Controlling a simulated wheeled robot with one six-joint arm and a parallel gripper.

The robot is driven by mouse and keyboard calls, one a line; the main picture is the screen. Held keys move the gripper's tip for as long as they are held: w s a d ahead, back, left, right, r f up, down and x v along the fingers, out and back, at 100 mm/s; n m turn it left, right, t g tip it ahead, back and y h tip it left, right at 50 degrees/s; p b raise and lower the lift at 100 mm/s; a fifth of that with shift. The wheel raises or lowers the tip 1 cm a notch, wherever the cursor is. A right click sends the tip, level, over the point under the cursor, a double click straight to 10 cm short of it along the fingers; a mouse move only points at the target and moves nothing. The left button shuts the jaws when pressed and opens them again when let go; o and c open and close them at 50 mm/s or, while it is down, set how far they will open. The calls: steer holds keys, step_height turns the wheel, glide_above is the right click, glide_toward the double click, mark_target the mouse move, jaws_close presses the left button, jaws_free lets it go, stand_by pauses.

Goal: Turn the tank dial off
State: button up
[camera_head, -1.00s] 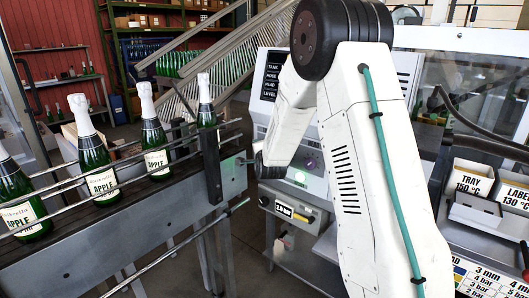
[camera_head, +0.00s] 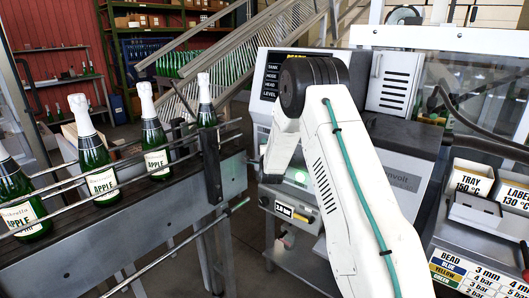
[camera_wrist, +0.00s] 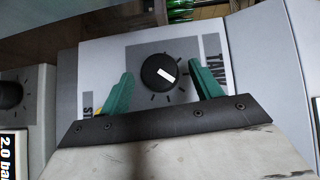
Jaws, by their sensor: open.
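The tank dial (camera_wrist: 158,72) is a round black knob with a white pointer bar, on a dark grey square of a pale panel. The word TANK, partly cut off, stands to its right in the wrist view. The pointer lies at a slant, between the marks around the knob. My gripper (camera_wrist: 160,88) has two green fingers, spread apart on either side of the dial, with nothing between them but the view of the knob. I cannot tell how far the fingertips are from the panel. In the head view my arm hides the dial and the gripper.
The machine's panel (camera_head: 270,87) lists TANK, MODE, HEAD and LEVEL. A conveyor (camera_head: 110,225) with apple bottles (camera_head: 97,165) stands left of my arm. Trays (camera_head: 468,178) are at right.

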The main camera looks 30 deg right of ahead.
steer(key=c, duration=1)
steer(key=shift+r, duration=0.1)
steer(key=shift+w+a+r+n+g+h, duration=0.1)
steer(key=shift+w+r+n+g+h, duration=0.2)
steer(key=shift+n+g, duration=1.55)
steer(key=shift+w+a+r+n+g+h, duration=0.25)
steer(key=shift+n+g, duration=0.85)
steer(key=shift+g, duration=1.45)
steer(key=shift+w+r+n+g+h, duration=0.15)
steer(key=shift+w+n+g, duration=0.2)
steer(key=shift+n+g, duration=1.5)
steer(key=shift+r+m+g, duration=0.1)
steer(key=shift+m+g, duration=0.2)
steer(key=shift+g, duration=0.25)
